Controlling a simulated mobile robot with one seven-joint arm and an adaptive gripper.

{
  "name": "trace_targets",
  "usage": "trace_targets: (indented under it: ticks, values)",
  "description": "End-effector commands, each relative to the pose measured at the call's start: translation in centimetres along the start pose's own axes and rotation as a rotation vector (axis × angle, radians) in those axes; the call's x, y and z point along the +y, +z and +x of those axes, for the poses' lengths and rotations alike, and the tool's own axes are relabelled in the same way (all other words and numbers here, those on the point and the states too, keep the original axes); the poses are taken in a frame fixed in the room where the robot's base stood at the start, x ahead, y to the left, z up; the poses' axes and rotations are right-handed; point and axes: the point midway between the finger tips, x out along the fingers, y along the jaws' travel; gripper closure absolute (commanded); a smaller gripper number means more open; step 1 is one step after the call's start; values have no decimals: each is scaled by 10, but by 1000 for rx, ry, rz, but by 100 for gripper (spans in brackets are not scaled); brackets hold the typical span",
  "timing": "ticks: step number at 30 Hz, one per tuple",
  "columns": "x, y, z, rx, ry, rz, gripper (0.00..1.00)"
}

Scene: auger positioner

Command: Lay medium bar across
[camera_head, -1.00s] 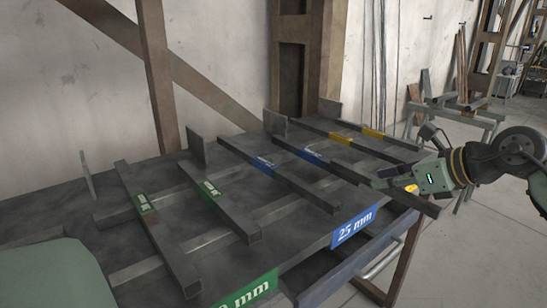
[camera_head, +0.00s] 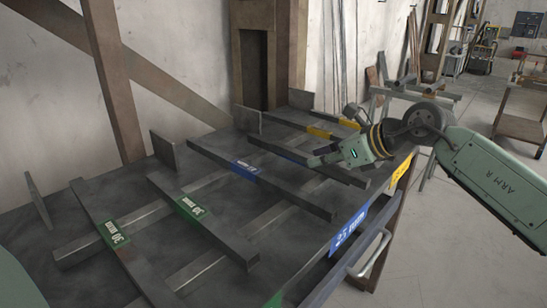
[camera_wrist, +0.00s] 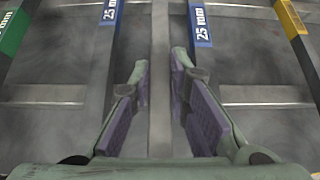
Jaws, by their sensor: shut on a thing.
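My gripper (camera_head: 325,160) is low over the right part of the dark rack table (camera_head: 130,190). In the wrist view my gripper (camera_wrist: 161,65) has its purple-padded fingers on both sides of a plain grey bar (camera_wrist: 160,115) that runs up the picture, and it is shut on it. No label shows on that bar. A bar with a blue 25 mm label (camera_wrist: 108,14) lies to its left, and a second blue-labelled bar (camera_wrist: 200,25) lies close to its right. In the head view my gripper hides most of the grip.
Green-labelled bars (camera_head: 195,207) lie at the left and yellow-labelled bars (camera_head: 318,132) at the far right of the table. Upright plates (camera_head: 165,150) stand along its back edge. A handle (camera_head: 372,255) juts from the front. Open floor is at the right.

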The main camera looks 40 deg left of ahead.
Motion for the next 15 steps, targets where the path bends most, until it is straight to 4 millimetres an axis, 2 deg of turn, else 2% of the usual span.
trace_targets:
  ticks: [1, 6, 12, 15]
  values:
    - [3, 13, 9, -3, 3, -3, 100]
    - [6, 34, 45, -3, 2, -4, 100]
    - [9, 54, 82, -4, 0, -4, 100]
    - [9, 59, 94, -5, -1, -1, 100]
